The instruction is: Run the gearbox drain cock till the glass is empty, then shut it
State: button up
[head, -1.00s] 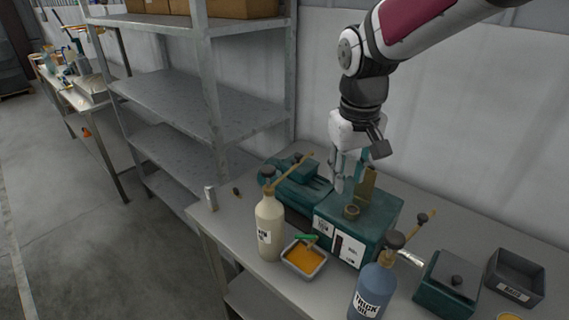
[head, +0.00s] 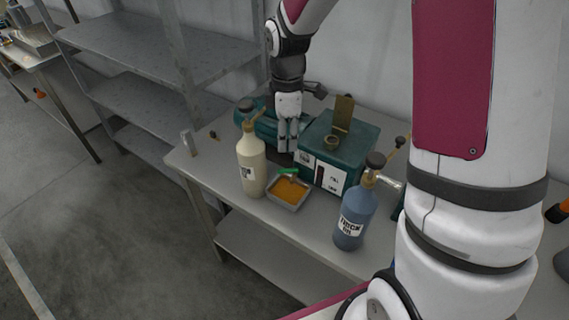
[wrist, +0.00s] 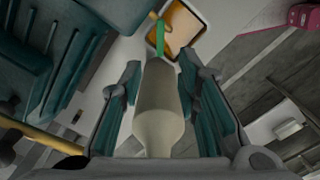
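The teal gearbox (head: 352,152) stands on the grey bench, its brass filler lid (head: 343,112) standing up. Its front carries labels and a narrow dark sight strip (head: 322,178); I cannot read the oil level. The drain cock's green handle (head: 289,171) is low at the front left; it also shows in the wrist view (wrist: 161,48). Below it a grey tray (head: 271,193) holds amber oil (head: 291,190). My gripper (head: 287,150) points down left of the gearbox, behind the cock. In the wrist view its fingers (wrist: 160,100) are apart, with nothing held.
A cream pump bottle (head: 251,165) stands left of the tray and shows between my fingers in the wrist view. A blue bottle (head: 354,217) stands right of the tray. The teal motor (head: 262,126) is behind. Shelving (head: 150,45) stands at the left.

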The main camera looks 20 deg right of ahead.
aim_at(287, 170)
notch_tip(287, 170, down, 10)
jog(key=shift+f+p, duration=0.15)
jog(key=shift+p, duration=0.2)
grip_shut()
